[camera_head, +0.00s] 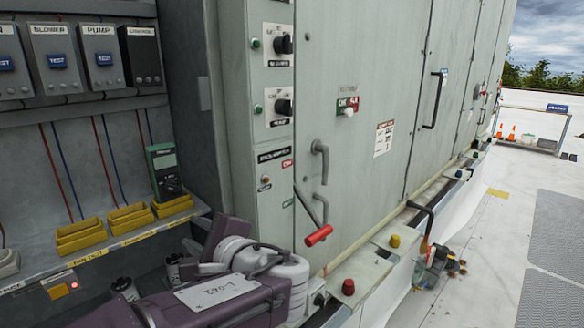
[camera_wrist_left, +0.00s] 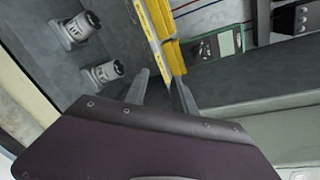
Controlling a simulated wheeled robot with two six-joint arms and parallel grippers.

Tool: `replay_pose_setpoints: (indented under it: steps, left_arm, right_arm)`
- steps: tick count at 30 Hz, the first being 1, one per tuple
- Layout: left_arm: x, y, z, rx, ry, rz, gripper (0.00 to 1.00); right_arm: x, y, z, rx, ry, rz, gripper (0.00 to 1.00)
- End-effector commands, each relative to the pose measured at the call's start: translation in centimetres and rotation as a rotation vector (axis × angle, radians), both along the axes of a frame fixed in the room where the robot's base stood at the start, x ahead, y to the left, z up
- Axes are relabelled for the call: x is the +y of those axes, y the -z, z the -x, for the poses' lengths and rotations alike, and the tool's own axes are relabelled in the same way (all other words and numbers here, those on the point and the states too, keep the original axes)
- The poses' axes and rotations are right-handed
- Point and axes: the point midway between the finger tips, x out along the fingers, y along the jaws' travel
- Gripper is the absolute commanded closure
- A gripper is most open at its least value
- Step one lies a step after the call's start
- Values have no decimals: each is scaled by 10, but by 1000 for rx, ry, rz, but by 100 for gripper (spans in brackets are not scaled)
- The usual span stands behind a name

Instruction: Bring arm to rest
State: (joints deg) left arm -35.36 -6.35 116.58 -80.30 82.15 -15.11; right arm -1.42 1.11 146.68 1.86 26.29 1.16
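My left arm, purple with a white joint and a white label, reaches in along the bottom of the head view. My left gripper (camera_head: 196,258) is in front of the shelf with the yellow trays, partly hidden by its own wrist. In the left wrist view its two grey fingers (camera_wrist_left: 162,76) are apart with nothing seen between them. The tips are near the edge of the yellow trays; I cannot tell whether they touch. My right gripper is not in view.
Yellow trays (camera_head: 130,215) and a green meter (camera_head: 164,170) stand on the shelf. Two grey canisters (camera_wrist_left: 78,29) (camera_wrist_left: 103,73) are below it. A red-handled lever (camera_head: 318,235) sticks out from the cabinet door (camera_head: 365,80). Open roof floor lies to the right.

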Motion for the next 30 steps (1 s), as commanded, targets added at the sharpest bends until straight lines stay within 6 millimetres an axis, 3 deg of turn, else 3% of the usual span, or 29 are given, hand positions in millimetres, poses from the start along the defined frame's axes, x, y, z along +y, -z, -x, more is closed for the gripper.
replay_pose_setpoints:
  steps: [1,4,6,9,12,15,30]
  left_arm:
    - [10,28,5,92,-35,99,68]
    - [18,113,37,262,-159,416,68]
    - [10,165,72,324,-314,697,68]
    - [-18,210,113,284,-582,1081,68]
    - [-38,228,128,154,-817,1340,68]
    - [-46,235,130,36,-963,1474,68]
    - [-48,240,128,-20,-1020,1526,68]
  right_arm:
    - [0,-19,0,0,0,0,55]
    - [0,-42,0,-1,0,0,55]
    - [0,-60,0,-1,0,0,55]
    - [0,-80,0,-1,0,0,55]
    - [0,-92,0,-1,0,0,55]
    - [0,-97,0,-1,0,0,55]
    - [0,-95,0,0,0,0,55]
